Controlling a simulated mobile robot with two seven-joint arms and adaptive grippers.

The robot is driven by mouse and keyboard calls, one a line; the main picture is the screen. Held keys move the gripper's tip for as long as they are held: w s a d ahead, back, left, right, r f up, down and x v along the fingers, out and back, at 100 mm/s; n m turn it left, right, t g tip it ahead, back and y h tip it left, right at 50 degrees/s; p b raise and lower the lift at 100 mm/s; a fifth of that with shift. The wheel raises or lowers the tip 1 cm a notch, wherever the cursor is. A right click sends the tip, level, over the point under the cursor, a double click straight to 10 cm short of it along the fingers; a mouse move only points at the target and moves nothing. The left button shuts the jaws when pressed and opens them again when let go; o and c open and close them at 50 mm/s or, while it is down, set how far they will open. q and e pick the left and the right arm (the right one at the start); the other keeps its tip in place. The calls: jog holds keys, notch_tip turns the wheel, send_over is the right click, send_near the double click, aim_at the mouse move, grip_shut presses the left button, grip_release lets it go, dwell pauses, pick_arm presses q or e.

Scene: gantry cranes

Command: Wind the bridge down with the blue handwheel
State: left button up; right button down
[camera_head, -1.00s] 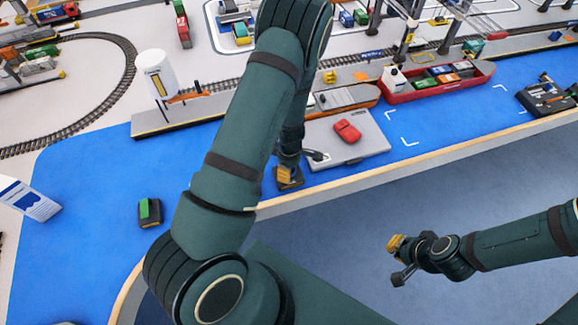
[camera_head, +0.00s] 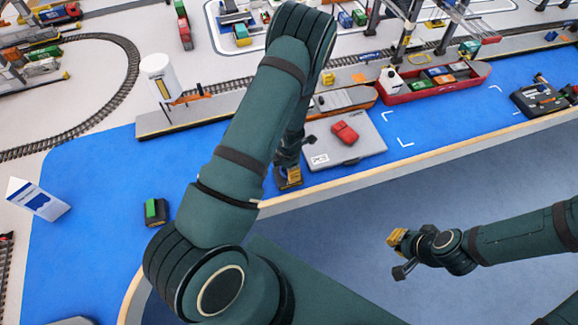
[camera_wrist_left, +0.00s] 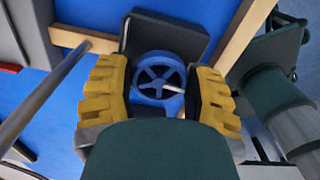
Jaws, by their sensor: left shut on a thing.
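The blue handwheel (camera_wrist_left: 160,75) is spoked and sits on a dark block (camera_wrist_left: 165,32) at the table's wooden edge in the left wrist view. My left gripper (camera_wrist_left: 160,92) has its yellow fingers on either side of the wheel and is shut on it. In the head view my left gripper (camera_head: 289,176) is low at the front edge, and the wheel is hidden there. My right gripper (camera_head: 400,252) hangs off the table, away from the wheel; its finger opening is unclear. I cannot tell which part is the bridge.
A grey plate with a red car (camera_head: 344,132) lies just right of my left gripper. Beyond it are a red ship (camera_head: 430,84), a quay and crane legs. A small dark block with a green top (camera_head: 154,211) stands on the blue surface at left. Open blue surface lies around it.

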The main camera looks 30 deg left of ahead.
pick_arm(q)
jog(key=shift+n, duration=0.6)
jog(key=o, duration=1.2)
jog(key=shift+r, duration=3.8)
